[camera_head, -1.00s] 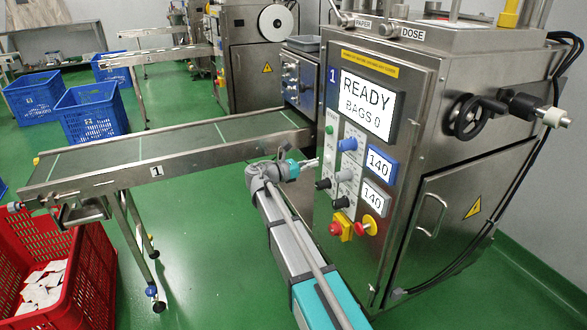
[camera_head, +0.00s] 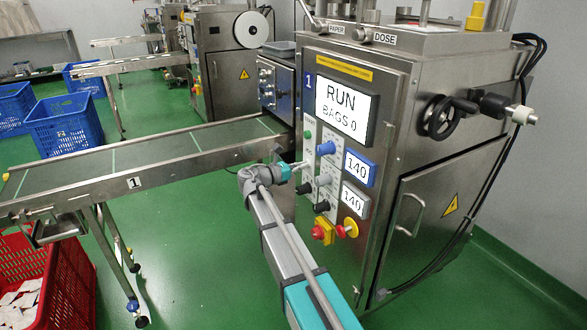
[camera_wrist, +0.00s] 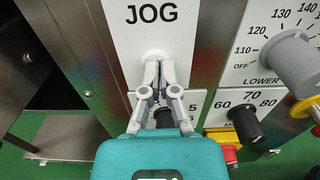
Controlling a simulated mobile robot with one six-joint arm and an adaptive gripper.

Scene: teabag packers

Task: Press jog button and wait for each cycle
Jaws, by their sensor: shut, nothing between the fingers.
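The steel packing machine (camera_head: 345,85) stands at the right. Its display (camera_head: 345,108) reads "RUN" and "BAGS 0". In the wrist view, the panel marked "JOG" (camera_wrist: 151,14) fills the upper middle, with a pale round button (camera_wrist: 154,54) below the word. My gripper (camera_wrist: 154,66) is shut and empty, with its fingertips at this button. They appear to touch it, and they hide most of it. In the head view, my gripper (camera_head: 300,165) reaches the left part of the control panel.
Knobs, a red button on a yellow base (camera_head: 323,231) and a red-and-yellow switch (camera_head: 348,228) sit low on the panel. A conveyor (camera_head: 190,151) runs left from the machine. A red crate (camera_head: 62,280) holds white teabags. Blue crates (camera_head: 65,122) stand behind.

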